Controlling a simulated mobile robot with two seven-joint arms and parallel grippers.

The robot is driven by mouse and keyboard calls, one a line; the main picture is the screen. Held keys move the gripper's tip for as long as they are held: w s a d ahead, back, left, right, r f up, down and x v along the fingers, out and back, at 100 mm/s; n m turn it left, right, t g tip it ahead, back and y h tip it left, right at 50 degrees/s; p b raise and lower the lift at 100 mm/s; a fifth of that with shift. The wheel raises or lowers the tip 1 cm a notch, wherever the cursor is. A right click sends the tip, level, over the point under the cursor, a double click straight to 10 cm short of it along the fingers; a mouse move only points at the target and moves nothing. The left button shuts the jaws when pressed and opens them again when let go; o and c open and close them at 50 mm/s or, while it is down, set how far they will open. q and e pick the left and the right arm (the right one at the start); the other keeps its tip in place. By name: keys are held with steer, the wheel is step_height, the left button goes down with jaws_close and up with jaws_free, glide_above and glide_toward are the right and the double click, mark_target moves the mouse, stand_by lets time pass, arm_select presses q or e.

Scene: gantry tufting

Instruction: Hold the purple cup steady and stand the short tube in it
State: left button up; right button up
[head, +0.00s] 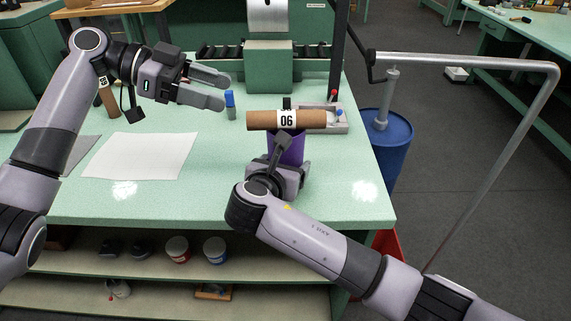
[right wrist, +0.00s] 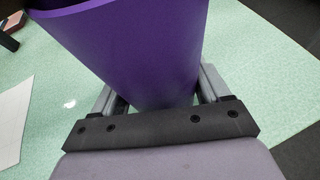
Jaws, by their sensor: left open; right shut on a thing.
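The purple cup (head: 292,150) stands near the front right of the green table. My right gripper (head: 277,172) is shut on it; the right wrist view shows a finger on each side of the purple wall (right wrist: 135,50). A brown cardboard tube labelled 06 (head: 258,120) lies level at the cup's mouth; I cannot tell if it rests on the rim or lies behind. Another brown tube (head: 110,103) stands upright at the left, partly hidden by my left arm. I cannot tell which is shorter. My left gripper (head: 225,91) is open and empty, left of the cup.
A white sheet (head: 140,157) lies on the table (head: 215,195) at the left. A blue marker (head: 230,105) stands beyond my left gripper. A grey tray (head: 335,127) lies behind the cup, a green machine (head: 268,68) behind that. A blue barrel (head: 391,160) stands right of the table.

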steer(key=o, duration=1.1)
steer(key=v, duration=1.2)
